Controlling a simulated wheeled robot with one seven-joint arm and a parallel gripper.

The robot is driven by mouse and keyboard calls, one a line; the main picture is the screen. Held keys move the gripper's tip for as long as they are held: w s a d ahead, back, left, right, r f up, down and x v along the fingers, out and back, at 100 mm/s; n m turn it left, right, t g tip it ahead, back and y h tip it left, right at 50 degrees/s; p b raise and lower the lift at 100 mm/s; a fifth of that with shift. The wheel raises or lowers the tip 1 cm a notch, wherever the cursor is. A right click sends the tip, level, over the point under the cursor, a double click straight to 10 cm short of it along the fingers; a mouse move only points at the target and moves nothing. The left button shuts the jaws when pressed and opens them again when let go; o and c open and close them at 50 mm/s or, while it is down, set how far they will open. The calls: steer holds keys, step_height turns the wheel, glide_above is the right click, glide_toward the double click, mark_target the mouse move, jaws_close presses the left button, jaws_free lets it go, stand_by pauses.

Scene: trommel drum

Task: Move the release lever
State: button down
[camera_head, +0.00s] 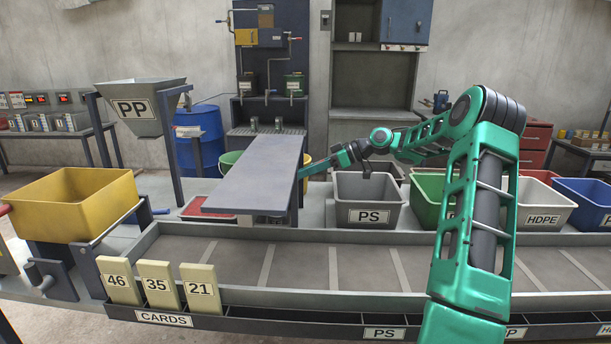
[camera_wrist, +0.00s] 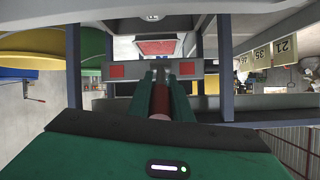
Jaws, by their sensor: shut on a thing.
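My gripper (camera_wrist: 160,75) points in under the long grey sloping plate (camera_head: 258,180). In the head view its fingertips are hidden behind the plate's right edge; only my green wrist shows there. In the wrist view the fingers are close together, shut on what appears to be the release lever, with a small reddish part (camera_wrist: 158,118) between them. Most of the lever is covered by the fingers and palm. A grey crossbar (camera_wrist: 135,75) with red squares lies just beyond and around the fingertips.
Grey posts (camera_wrist: 225,65) of the plate's stand flank my gripper. A red tray (camera_head: 200,207) lies below the plate. A grey PS bin (camera_head: 368,216) stands just right of it. A yellow tub (camera_head: 72,215) and number cards (camera_head: 157,286) are at the left. The long trough in front is empty.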

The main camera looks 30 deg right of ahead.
steer(key=shift+w+a+r+g+h, duration=0.2)
steer(key=shift+r+g+h, duration=0.15)
steer(key=shift+h, duration=0.25)
steer(key=shift+w+a+r+g+h, duration=0.2)
steer(key=shift+g+h, duration=0.15)
steer(key=shift+h, duration=0.25)
steer(key=shift+w+a+r+g+h, duration=0.1)
steer(key=shift+a+r+g+h, duration=0.1)
steer(key=shift+g+h, duration=0.25)
steer(key=shift+w+a+r+g+h, duration=0.15)
steer(key=shift+g+h, duration=0.1)
steer(key=shift+h, duration=0.4)
steer(key=c, duration=1.6)
jaws_free()
steer(key=shift+f, duration=0.1)
steer(key=v, duration=1)
steer(key=shift+s+d+r, duration=0.1)
steer(key=shift+d+r, duration=0.05)
steer(key=shift+r, duration=0.15)
